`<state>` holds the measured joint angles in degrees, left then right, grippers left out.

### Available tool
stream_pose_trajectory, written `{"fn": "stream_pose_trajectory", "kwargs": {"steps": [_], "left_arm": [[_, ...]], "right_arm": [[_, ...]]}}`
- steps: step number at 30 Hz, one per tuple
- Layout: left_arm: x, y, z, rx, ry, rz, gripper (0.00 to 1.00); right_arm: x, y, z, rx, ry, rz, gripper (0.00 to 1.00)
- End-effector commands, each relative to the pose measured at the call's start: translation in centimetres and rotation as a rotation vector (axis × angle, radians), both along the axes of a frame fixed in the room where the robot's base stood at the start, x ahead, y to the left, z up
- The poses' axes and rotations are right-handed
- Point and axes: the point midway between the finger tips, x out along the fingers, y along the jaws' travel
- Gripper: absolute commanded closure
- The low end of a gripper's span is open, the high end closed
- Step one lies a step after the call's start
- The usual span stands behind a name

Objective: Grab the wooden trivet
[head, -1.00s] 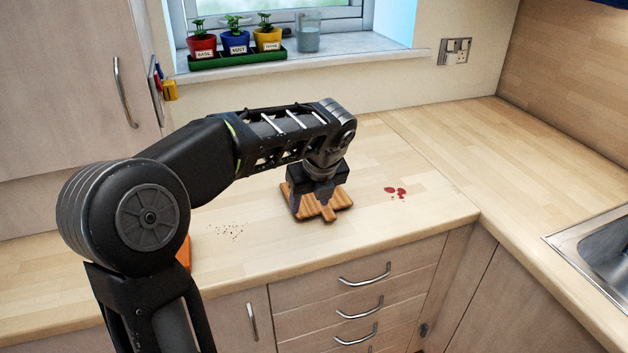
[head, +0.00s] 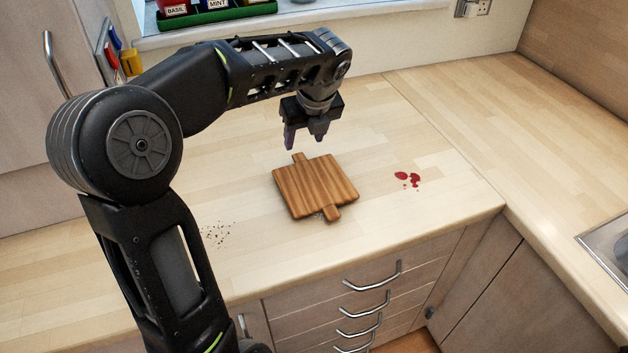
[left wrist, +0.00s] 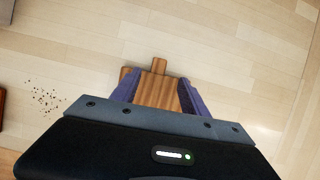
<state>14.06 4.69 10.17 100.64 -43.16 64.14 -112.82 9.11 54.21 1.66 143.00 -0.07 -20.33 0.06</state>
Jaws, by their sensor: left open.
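The wooden trivet (head: 315,186) lies flat on the worktop in the head view. It is a striped brown board with a short tab at its back and another at its front edge. My left gripper (head: 304,143) hangs above and behind it, pointing down, open and empty. In the left wrist view the trivet (left wrist: 157,90) shows between the two purple fingers of the left gripper (left wrist: 157,97), partly hidden by the gripper body. My right gripper does not show.
Red spots (head: 408,179) mark the worktop (head: 440,220) right of the trivet. Dark crumbs (head: 217,234) lie to its left. A sink (head: 608,240) is at the right edge. The worktop around the trivet is otherwise clear.

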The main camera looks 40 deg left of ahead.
Motion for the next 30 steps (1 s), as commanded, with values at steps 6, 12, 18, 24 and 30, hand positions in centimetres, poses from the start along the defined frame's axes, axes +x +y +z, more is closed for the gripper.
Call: {"fn": "stream_pose_trajectory", "kwargs": {"steps": [6,12,18,24,30], "left_arm": [[0.3,0.7,-2.0,-0.001,0.004,0.001,0.47],[0.5,0.8,-2.4,0.000,0.001,0.000,0.47],[0.5,0.9,-2.6,0.000,0.002,0.001,0.47],[0.8,1.7,-4.8,-0.002,0.005,0.002,0.47],[1.3,2.4,-7.1,-0.001,0.003,0.001,0.47]], "right_arm": [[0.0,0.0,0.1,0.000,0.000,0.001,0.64],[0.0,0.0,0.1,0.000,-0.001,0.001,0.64],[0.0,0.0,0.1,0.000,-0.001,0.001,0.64],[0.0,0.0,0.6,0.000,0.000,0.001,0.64],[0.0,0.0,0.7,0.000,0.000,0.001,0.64]]}}
